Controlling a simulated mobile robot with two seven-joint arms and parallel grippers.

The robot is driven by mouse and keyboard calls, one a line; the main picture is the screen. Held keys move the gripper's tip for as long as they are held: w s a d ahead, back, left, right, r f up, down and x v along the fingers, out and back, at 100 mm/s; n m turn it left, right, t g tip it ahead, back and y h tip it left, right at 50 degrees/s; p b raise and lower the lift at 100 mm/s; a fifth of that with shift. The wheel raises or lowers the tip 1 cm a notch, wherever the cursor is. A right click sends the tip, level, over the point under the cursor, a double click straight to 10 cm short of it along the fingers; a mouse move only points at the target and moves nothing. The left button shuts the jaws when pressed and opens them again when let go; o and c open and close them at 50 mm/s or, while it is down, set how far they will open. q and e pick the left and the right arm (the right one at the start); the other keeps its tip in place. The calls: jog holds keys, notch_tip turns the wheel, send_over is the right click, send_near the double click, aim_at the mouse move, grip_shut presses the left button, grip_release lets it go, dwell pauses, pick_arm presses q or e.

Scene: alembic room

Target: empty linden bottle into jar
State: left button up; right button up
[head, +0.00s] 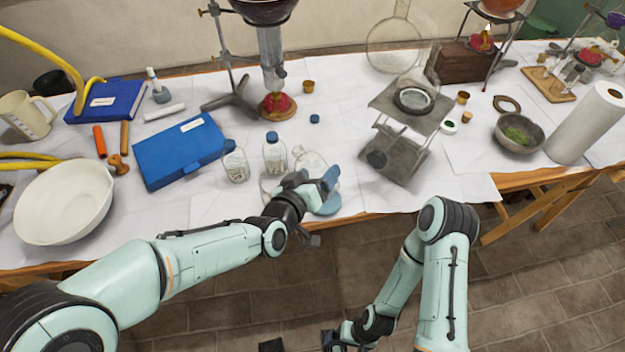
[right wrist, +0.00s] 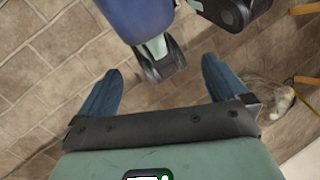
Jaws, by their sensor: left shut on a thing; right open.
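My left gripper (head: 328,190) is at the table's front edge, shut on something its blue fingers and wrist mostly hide. Clear glass (head: 309,160) shows right behind it; I cannot tell whether this is the linden bottle or the jar. To its left stand a small blue-capped bottle (head: 275,152) and a labelled glass bottle (head: 236,165) with a blue top. No label is readable as linden. A loose blue cap (head: 315,119) lies farther back. My right gripper (right wrist: 160,88) is open and empty over the floor, low and away from the table.
A blue box (head: 179,150) and a white bowl (head: 63,203) lie to the left. A metal jack stand (head: 408,122) with glassware stands right of my left gripper. A burner stand (head: 232,98) is behind. White paper between the burner and jack stand is mostly clear.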

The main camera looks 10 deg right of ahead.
aim_at(323, 170)
pick_arm(q)
jog(key=b, duration=0.1)
jog(key=n+h+b, duration=0.1)
jog(key=shift+s+d+n+b, duration=0.15)
jog(key=shift+d+n+b, duration=0.15)
jog(key=shift+d+r+n+b, duration=0.1)
jog(key=shift+r+n+b, duration=0.1)
jog(key=shift+n+b, duration=0.15)
jog(key=shift+s+d+r+n+h, duration=0.15)
jog(key=shift+n+h, duration=0.1)
jog(key=shift+h, duration=0.25)
jog(key=shift+d+r+n+h, duration=0.1)
jog(key=shift+r+n+h, duration=0.4)
jog(key=shift+n, duration=0.3)
jog(key=shift+r+n+h+p, duration=0.4)
jog(key=shift+r+n+p, duration=0.2)
jog(key=shift+n+p, duration=0.4)
jog(key=shift+f, duration=0.1)
jog(key=shift+s, duration=0.1)
pick_arm(e)
jog(key=shift+w+f+t, duration=0.3)
jog(key=shift+w+f, duration=0.1)
jog(key=shift+f, duration=0.45)
pick_arm(q)
jog(key=shift+d+r+n+h, duration=0.1)
jog(key=shift+r+n+h, duration=0.2)
jog(key=shift+r+n, duration=0.15)
